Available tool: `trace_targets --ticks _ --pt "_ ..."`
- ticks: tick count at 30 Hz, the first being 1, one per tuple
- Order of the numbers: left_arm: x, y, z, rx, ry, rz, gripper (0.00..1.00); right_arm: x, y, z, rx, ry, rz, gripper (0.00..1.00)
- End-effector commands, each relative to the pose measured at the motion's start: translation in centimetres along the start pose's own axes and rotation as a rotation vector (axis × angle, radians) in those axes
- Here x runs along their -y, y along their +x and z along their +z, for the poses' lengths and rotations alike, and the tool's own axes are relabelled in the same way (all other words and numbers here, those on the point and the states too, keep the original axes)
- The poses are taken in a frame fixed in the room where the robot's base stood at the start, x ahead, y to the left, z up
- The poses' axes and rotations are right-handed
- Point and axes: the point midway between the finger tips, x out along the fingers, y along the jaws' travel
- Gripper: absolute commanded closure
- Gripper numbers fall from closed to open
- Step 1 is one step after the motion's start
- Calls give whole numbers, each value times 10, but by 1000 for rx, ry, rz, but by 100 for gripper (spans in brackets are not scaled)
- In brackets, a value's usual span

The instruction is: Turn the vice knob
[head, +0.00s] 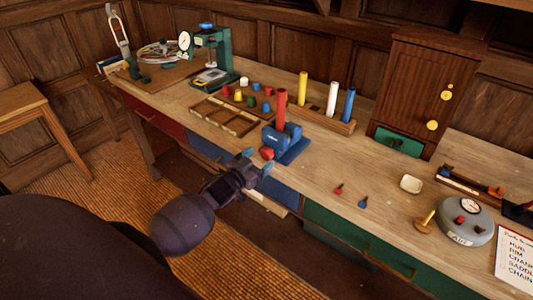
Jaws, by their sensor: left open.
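The blue vice (291,150) stands on the bench near its front edge, with a red upright cylinder (281,108) in it. Its round red knob (267,153) faces the front left. My left gripper (258,161) is open, its pale blue fingertips spread just in front of the knob. In this view one fingertip lies left of the knob and the other below it. I cannot tell whether they touch it. My right gripper is not in view.
A wooden tray (205,123) and several small coloured pegs lie behind and left of the vice. A rack (343,128) holds yellow, white and blue cylinders behind it. A grey round canister (464,226) stands at the right. Drawers line the bench front; one green drawer (350,240) is below right.

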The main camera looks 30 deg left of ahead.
Motion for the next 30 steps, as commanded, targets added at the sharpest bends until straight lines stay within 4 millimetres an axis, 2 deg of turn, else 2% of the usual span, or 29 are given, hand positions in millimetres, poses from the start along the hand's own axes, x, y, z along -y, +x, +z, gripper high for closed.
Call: trace_targets --ticks 3,9,21,23,30 --pt "0 18 0 -1 0 0 25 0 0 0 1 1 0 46" --pt "0 36 0 0 1 0 25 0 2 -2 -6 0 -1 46" --pt "0 42 0 1 1 0 25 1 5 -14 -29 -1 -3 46" --pt "0 42 0 1 1 0 31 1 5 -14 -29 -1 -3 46" --pt "0 42 0 1 1 0 68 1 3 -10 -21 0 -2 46"
